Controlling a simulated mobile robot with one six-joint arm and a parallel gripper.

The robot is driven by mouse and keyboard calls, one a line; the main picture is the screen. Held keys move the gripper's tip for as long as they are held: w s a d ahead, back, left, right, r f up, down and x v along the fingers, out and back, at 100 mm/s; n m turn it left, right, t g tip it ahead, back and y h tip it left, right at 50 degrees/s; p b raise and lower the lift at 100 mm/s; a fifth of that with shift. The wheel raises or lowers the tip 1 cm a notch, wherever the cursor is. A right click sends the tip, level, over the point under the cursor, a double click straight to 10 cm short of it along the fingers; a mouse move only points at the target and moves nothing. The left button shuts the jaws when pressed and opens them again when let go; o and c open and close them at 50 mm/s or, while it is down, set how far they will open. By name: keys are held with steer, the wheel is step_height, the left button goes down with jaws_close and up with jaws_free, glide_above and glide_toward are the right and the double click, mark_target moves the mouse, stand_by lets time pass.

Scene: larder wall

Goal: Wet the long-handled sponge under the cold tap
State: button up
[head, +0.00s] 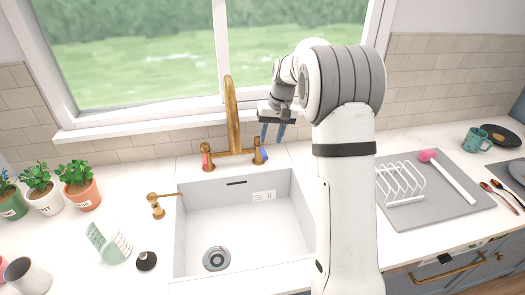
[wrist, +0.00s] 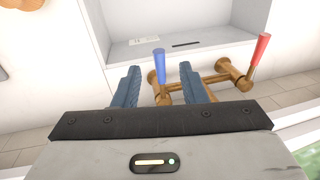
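The brass tap (head: 231,100) stands behind the sink, with a red-handled lever (head: 206,160) on its left and a blue-handled lever (head: 259,156) on its right. My gripper (head: 272,138) is open and empty, pointing down close to the blue lever. In the wrist view the blue lever (wrist: 159,66) shows between the two spread fingers; I cannot tell if either touches it. The long-handled sponge (head: 450,180), with a pink head and white handle, lies on the grey mat at the right. No water is seen from the spout.
The white sink (head: 240,225) is empty, with a round drain (head: 216,258). A white rack (head: 400,183) stands on the grey mat (head: 440,209). The window sill runs behind the tap.

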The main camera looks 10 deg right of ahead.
mark_target(266, 156)
steer(key=f, duration=0.3)
steer(key=w+a+f+p, duration=0.1)
steer(key=f, duration=0.2)
steer(key=f+p, duration=0.1)
steer(key=f, duration=0.2)
steer(key=shift+w+a, duration=0.15)
steer(key=shift+w, duration=0.05)
steer(key=shift+r, duration=0.1)
steer(key=shift+c, duration=0.4)
jaws_close()
